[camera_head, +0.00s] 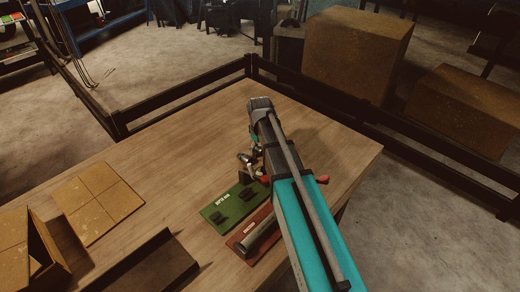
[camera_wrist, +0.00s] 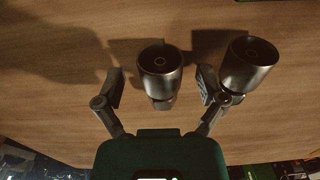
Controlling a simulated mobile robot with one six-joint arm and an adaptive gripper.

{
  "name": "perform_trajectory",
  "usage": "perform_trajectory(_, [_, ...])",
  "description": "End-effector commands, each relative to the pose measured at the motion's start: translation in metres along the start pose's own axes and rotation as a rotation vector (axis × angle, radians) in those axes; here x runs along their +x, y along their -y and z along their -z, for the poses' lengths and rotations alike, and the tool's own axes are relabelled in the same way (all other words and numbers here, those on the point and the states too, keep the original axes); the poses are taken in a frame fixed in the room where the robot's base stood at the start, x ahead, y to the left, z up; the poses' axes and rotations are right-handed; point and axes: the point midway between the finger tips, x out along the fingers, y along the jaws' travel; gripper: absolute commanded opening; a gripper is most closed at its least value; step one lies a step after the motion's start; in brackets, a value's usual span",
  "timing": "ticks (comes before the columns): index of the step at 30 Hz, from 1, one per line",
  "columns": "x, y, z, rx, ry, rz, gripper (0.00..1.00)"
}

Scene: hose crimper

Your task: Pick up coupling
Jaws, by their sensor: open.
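Two metallic cylindrical couplings stand on the wooden table in the wrist view. One coupling (camera_wrist: 160,70) is between my gripper's fingers, with a visible gap on both sides. The other coupling (camera_wrist: 249,62) stands just right of the right finger, very close to it; I cannot tell whether they touch. My gripper (camera_wrist: 161,78) is open and holds nothing. In the head view my arm covers part of the table, and small metallic shapes (camera_head: 245,158) show beside it; I cannot tell which are couplings.
A green mat (camera_head: 228,211) with small black parts and a red mat (camera_head: 240,236) with a grey cylinder lie on the table (camera_head: 180,150). An open cardboard box (camera_head: 50,240), a flat cardboard piece (camera_head: 100,200) and a dark tray (camera_head: 145,262) are left. A dark rail (camera_head: 190,92) runs behind.

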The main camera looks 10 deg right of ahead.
Motion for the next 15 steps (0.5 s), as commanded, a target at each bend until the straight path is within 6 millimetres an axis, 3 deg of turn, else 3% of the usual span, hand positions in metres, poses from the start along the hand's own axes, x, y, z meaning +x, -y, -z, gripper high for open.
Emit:
perform_trajectory(11, [-0.0001, 0.0003, 0.0002, -0.001, 0.000, 0.000, 0.88])
perform_trajectory(15, [-0.0001, 0.0004, 0.0002, -0.001, 0.000, 0.000, 0.62])
